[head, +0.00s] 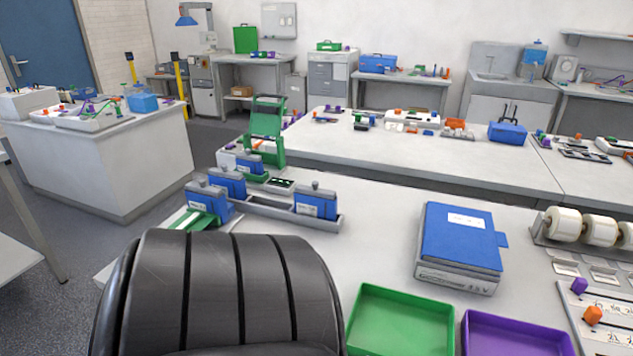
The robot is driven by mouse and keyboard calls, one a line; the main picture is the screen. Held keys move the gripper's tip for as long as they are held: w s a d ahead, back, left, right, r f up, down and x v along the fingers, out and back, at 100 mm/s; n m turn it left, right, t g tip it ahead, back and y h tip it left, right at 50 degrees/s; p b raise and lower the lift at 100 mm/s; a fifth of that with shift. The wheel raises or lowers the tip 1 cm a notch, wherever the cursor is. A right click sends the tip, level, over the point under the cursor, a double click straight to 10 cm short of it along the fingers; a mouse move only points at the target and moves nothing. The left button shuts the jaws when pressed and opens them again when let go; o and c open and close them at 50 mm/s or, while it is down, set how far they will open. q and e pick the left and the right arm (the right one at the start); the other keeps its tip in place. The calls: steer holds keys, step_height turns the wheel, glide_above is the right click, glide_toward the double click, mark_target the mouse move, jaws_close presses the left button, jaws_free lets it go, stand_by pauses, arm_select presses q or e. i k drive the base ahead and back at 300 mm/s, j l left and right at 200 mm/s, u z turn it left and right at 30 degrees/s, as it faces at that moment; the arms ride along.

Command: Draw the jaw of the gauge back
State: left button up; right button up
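I cannot make out with certainty which thing is the gauge or its jaw. At the right edge of the near table lies a pale plate (609,329) with dark markings. A purple block (579,286) and an orange block (592,315) stand on it; the frame cuts the plate off. Neither of my grippers is in view. A large black ribbed form fills the lower left and hides the near part of the table.
The near table holds a blue-topped box (459,240), a green tray (401,322), a purple tray (515,335), white rolls (563,224) and a grey rack (270,211) with blue blocks. Bare tabletop (375,235) lies between rack and box. Another table (430,160) stands behind.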

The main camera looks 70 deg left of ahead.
mark_target(194, 219)
steer(key=u, duration=3.5)
